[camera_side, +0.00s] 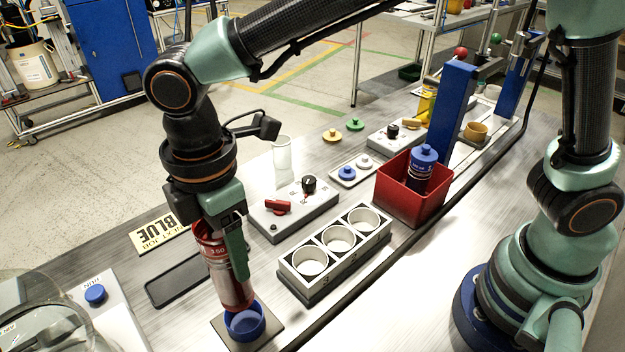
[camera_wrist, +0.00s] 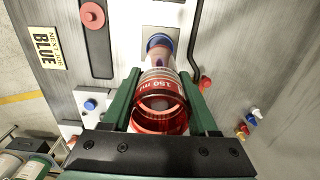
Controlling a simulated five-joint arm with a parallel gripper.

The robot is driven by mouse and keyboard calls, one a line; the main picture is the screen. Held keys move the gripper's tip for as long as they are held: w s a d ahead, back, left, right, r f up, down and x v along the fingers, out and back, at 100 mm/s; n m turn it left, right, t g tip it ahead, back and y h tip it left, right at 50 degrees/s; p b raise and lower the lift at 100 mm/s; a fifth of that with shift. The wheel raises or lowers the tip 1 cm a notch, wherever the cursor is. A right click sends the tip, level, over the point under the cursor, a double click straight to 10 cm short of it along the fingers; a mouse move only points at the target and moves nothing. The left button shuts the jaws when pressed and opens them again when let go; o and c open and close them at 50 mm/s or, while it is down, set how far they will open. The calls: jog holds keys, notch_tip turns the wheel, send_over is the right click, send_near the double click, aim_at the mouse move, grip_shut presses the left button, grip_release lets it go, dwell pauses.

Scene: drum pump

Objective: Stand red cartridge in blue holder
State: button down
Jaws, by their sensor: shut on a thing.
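The red cartridge (camera_side: 229,272), a clear tube with red bands and a "150" mark, is upright in my gripper (camera_side: 228,240). My gripper is shut on its upper part. Its lower end is at the mouth of the blue holder (camera_side: 244,321), a round cup on a dark square plate. I cannot tell how deep the end sits in the cup. In the wrist view the cartridge (camera_wrist: 163,92) lies between the green fingers (camera_wrist: 160,105), and the blue holder (camera_wrist: 159,42) shows past its far end.
A grey rack (camera_side: 290,272) with three round wells stands right of the holder. Behind are a control box (camera_side: 308,206) with a red switch and a red bin (camera_side: 396,190) holding a blue-capped cartridge (camera_side: 420,171). A dark tray (camera_side: 180,280) lies left of my gripper.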

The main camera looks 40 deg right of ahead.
aim_at(238, 286)
notch_tip(238, 286, down, 8)
jog(key=shift+f, duration=0.15)
dwell(0.3)
jog(key=shift+f, duration=0.15)
jog(key=shift+c, duration=0.8)
grip_release()
